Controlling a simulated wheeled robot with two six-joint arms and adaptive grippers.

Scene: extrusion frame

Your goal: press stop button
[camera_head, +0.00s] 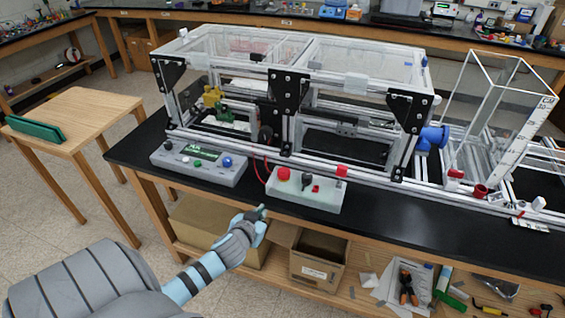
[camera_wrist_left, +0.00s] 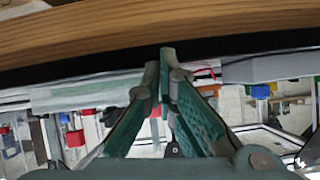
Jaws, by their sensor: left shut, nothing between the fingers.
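A pale control box (camera_head: 306,190) sits near the front edge of the black tabletop. It carries a round red button (camera_head: 283,174) at its left end, a black knob (camera_head: 306,177) and a red rocker-like part (camera_head: 316,188). My left gripper (camera_head: 263,209) is in front of the table edge, left of and nearer than the box, and apart from it. In the left wrist view my left gripper (camera_wrist_left: 166,62) is shut and empty, its fingertips together. A pale box front (camera_wrist_left: 85,92) shows left of the fingers there; I cannot make out the red button. My right gripper is not in view.
A grey panel with knobs and a display (camera_head: 200,163) sits left of the box, with red cables (camera_head: 262,168) between them. The aluminium extrusion frame (camera_head: 290,100) stands behind. A lower shelf holds cardboard boxes (camera_head: 318,262). A wooden side table (camera_head: 80,125) is at left.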

